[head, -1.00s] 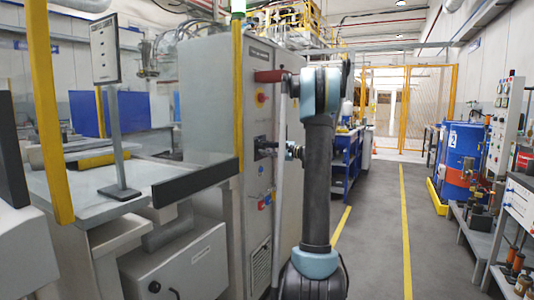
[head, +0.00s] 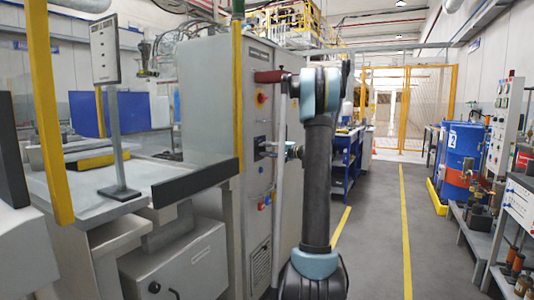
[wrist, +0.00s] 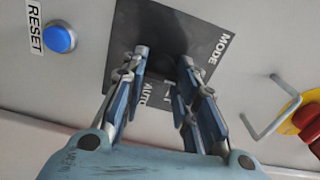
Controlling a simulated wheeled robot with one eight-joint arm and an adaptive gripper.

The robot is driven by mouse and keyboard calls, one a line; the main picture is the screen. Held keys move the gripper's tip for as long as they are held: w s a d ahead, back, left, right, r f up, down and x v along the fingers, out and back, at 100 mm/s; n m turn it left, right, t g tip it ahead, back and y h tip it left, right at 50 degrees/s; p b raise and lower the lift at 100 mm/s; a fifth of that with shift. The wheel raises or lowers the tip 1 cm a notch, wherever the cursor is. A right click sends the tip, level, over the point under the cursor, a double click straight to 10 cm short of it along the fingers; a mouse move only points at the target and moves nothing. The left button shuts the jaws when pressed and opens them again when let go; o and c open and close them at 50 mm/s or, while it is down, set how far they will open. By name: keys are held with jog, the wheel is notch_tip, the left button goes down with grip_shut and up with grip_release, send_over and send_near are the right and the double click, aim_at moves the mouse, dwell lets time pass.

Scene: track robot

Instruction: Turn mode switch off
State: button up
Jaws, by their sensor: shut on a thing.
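The mode switch plate (wrist: 188,28) is dark, with MODE and AUTO lettering, and lies tilted in the wrist view. My gripper (wrist: 163,58) reaches over the plate with one finger on each side of the dark switch knob, shut on it. The knob is mostly hidden in shadow between the fingers, so its exact angle cannot be read. In the head view my gripper (head: 262,149) is at the front of the tall grey cabinet (head: 205,95), at the dark switch area.
A blue RESET button (wrist: 60,38) sits left of the plate in the wrist view. A red and yellow emergency stop (wrist: 299,118) with a metal guard is at the right. A yellow post (head: 238,85) stands by the cabinet. The aisle floor (head: 375,235) at right is clear.

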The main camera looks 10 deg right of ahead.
jog(key=shift+s+a+n, duration=0.1)
jog(key=shift+a+n, duration=0.05)
jog(key=shift+n, duration=0.35)
jog(key=o, duration=1)
jog(key=shift+f, duration=0.15)
jog(key=v, duration=1.2)
